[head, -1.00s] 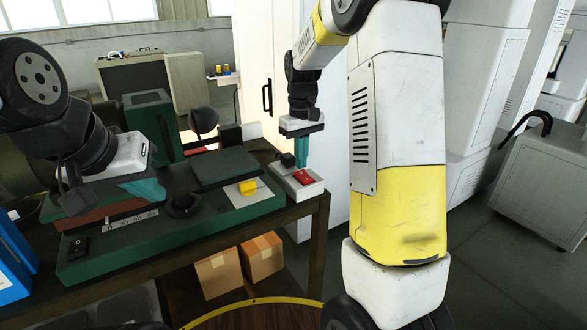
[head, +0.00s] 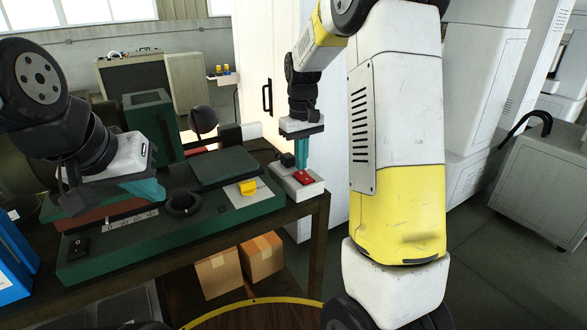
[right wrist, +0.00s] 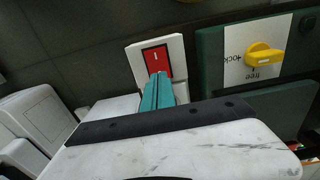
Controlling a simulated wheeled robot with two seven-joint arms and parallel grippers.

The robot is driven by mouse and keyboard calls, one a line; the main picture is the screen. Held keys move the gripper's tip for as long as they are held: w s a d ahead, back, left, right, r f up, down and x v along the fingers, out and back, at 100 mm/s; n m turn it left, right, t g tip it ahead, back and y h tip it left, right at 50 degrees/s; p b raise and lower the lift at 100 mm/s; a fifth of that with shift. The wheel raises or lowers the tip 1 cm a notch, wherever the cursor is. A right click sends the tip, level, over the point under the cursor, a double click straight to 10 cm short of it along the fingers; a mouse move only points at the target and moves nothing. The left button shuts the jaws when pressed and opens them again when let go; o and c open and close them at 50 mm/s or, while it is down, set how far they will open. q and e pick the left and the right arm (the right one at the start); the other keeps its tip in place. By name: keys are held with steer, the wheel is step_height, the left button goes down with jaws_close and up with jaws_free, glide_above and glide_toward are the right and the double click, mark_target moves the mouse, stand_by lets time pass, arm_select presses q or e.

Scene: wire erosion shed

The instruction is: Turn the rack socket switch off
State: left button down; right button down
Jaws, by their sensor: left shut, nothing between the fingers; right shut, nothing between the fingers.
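The rack socket switch is a red rocker (head: 304,179) in a white socket block (head: 312,191) at the right end of the bench. In the right wrist view the rocker (right wrist: 155,57) shows a white line mark at its uncovered end. My right gripper (head: 301,170) is shut, with teal fingers pointing down at the rocker. In the right wrist view its fingertips (right wrist: 158,76) cover the rocker's near end; I cannot tell whether they touch it. My left gripper (head: 157,194) is shut and empty above the left part of the green machine.
A yellow knob (head: 247,187) on a lock/free plate (head: 257,199) sits left of the socket on the green machine base (head: 170,242). A small black block (head: 288,160) is close behind the right fingers. A tall white cabinet (head: 333,190) stands behind.

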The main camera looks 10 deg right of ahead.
mark_target(301, 173)
steer(key=shift+f, duration=0.7)
stand_by(0.3)
steer(key=shift+r, duration=3.55)
steer(key=shift+s+r, duration=0.1)
steer(key=s+a+r+m+t+y, duration=0.1)
steer(key=s+r+t, duration=0.1)
steer(key=s, duration=1)
steer(key=s+a+r+m+t+y, duration=0.1)
steer(key=s+r+m+t, duration=0.1)
steer(key=s, duration=1)
steer(key=shift+r+t, duration=0.75)
steer(key=shift+t, duration=0.35)
